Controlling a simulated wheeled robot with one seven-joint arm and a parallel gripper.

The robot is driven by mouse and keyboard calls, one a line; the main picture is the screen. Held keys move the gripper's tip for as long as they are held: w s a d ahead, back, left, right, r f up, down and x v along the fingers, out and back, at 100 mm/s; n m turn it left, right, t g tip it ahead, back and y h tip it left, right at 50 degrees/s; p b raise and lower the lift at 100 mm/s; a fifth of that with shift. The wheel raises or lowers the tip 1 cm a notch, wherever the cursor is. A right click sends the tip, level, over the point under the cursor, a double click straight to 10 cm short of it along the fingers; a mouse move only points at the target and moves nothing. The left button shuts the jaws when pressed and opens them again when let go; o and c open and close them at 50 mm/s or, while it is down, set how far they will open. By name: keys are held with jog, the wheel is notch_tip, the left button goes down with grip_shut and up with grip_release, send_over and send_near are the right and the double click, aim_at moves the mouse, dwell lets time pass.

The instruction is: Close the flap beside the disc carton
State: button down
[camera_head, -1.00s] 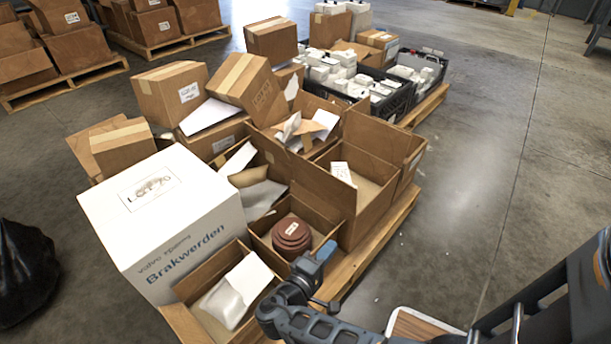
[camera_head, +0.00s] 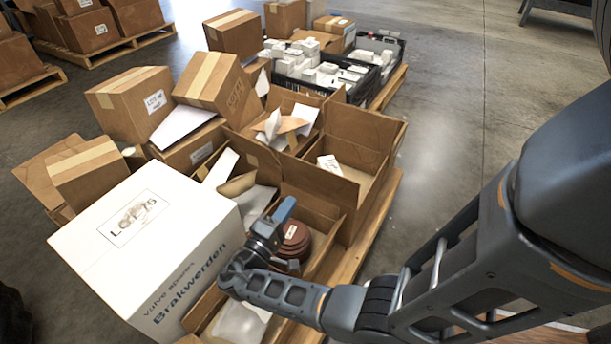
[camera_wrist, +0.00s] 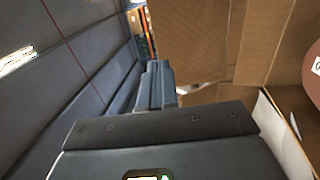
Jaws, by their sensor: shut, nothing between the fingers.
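The disc carton (camera_head: 332,246) is an open brown box on the near part of the pallet. A stack of dark red discs (camera_head: 297,247) sits in it, partly hidden by my gripper. The discs also show at the right edge of the wrist view (camera_wrist: 313,78). A tall upright cardboard flap (camera_head: 322,194) stands behind the discs, between that carton and the open one beyond. My gripper (camera_head: 284,209) is shut and empty, above and just left of the discs. In the wrist view its fingers (camera_wrist: 158,84) point towards brown cardboard panels (camera_wrist: 189,42); I cannot tell if they touch.
A large white box (camera_head: 135,240) stands left of my gripper. An open carton with white wrapping (camera_head: 240,322) lies under my forearm. Further cartons and black crates (camera_head: 368,86) fill the pallet behind. Clear floor (camera_head: 450,130) lies to the right.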

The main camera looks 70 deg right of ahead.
aim_at(314, 168)
jog(key=x, duration=1)
jog(key=shift+s+d+r+b, duration=0.1)
jog(key=shift+d+b, duration=0.2)
jog(key=shift+b, duration=0.05)
jog(key=shift+r, duration=0.1)
